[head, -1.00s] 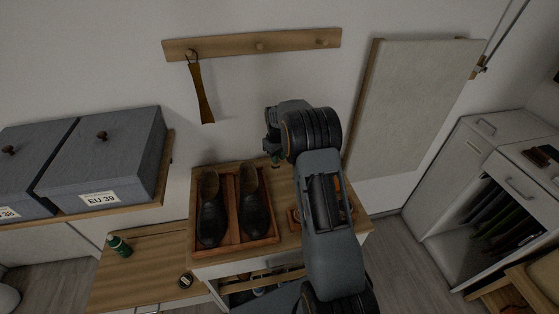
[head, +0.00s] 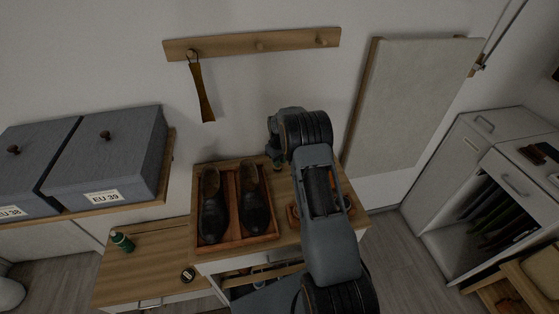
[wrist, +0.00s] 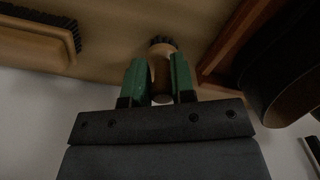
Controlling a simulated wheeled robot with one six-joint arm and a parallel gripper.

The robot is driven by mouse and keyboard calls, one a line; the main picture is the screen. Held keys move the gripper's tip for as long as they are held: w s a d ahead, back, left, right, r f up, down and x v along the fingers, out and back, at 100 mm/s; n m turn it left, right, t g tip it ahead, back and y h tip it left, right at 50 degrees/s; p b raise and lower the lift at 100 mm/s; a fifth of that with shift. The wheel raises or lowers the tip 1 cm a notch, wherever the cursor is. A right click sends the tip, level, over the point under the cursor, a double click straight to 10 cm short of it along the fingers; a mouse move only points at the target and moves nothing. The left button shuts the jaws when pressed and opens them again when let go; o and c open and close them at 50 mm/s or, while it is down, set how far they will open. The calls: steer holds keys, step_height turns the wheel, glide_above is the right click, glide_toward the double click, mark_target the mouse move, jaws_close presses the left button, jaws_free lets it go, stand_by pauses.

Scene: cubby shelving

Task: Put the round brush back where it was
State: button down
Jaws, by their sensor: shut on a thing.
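The round brush (wrist: 161,72) shows in the wrist view, with a short wooden handle and dark bristles at its far end. My gripper (wrist: 160,82) is shut on its handle, one green finger on each side. The bristle end points toward the wooden cabinet top (wrist: 110,35); I cannot tell whether it touches. My arm hides the rest, and the brush cannot be made out there.
A wooden tray (head: 232,207) with two dark shoes stands just left of my gripper. A long brush (wrist: 35,42) lies on the other side in the wrist view. A shoehorn (head: 201,92) hangs from the peg rail (head: 290,41). The wall is close behind.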

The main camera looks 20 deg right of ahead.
steer(key=c, duration=1)
jaws_free()
steer(key=shift+f, duration=0.1)
steer(key=shift+o, duration=0.2)
